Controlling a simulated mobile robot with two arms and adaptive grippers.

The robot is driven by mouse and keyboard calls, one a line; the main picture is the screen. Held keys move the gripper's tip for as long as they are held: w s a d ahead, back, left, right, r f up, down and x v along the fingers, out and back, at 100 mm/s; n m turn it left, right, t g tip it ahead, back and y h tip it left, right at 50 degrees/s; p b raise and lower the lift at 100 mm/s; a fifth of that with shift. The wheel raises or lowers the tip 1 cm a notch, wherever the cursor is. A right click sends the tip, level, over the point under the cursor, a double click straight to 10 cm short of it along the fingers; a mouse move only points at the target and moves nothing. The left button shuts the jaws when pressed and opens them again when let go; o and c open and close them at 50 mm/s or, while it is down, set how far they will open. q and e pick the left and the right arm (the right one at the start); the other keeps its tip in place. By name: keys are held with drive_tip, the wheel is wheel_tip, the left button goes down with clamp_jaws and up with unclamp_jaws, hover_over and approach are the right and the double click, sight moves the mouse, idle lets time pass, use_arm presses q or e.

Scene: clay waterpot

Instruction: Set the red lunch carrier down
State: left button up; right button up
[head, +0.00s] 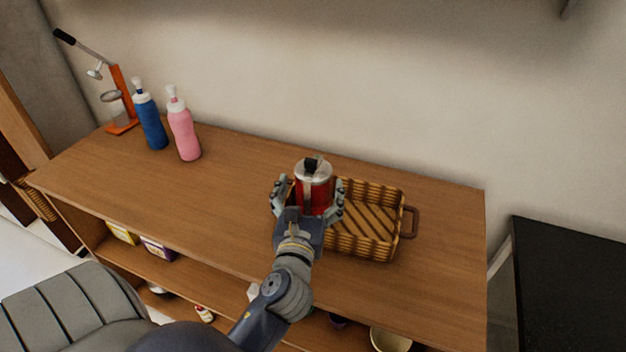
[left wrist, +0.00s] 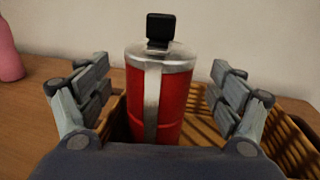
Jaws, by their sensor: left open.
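The red lunch carrier (head: 314,183) is a red cylinder with a silver lid, a silver side strap and a black handle on top. It stands upright at the left part of the wicker basket (head: 392,190), and its base is hidden by my gripper. My left gripper (head: 308,200) is open, with its fingers on either side of the carrier. In the left wrist view the carrier (left wrist: 160,97) stands between the spread fingers (left wrist: 162,92), with a visible gap on both sides. My right gripper is not in view.
The basket sits on a wooden counter (head: 235,200) against a wall. A blue bottle (head: 150,120), a pink bottle (head: 184,133) and an orange press (head: 121,100) stand at the back left. Items lie on the shelf below. A black surface (head: 575,280) is at the right.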

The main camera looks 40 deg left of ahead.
use_arm(q)
drive_tip(key=b+v, duration=0.1)
drive_tip(key=v, duration=0.7)
drive_tip(key=shift+b, duration=0.3)
drive_tip(key=shift+w, duration=0.1)
